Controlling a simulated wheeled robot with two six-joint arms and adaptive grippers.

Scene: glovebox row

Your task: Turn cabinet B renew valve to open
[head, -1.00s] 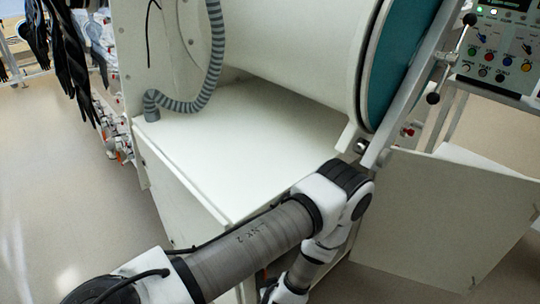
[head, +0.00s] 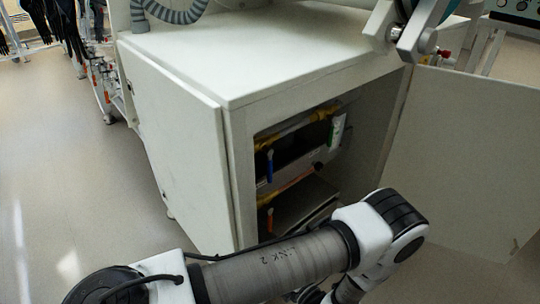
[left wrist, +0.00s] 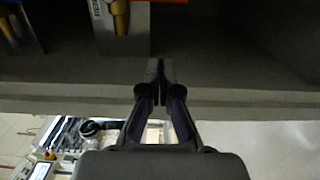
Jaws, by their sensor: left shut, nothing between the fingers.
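The open cabinet (head: 239,115) under the glovebox holds yellow pipework with a blue-handled valve (head: 270,163) on the upper line and an orange-handled valve (head: 270,218) on the lower one. I cannot read which is the renew valve. In the left wrist view, my left gripper (left wrist: 160,70) is shut and empty, its tips in front of the cabinet's grey interior. A brass fitting (left wrist: 119,16) on a labelled plate is up and left of the tips, apart from them. An orange piece (left wrist: 168,1) is cut off by the top edge. In the head view the left gripper is out of sight below my arm.
An open door panel (head: 465,160) stands right of the cabinet opening. A white-and-green tag (head: 337,131) hangs inside at the upper right. The cabinet's front lip (left wrist: 60,98) runs close under the fingertips. Clear floor (head: 75,170) lies to the left.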

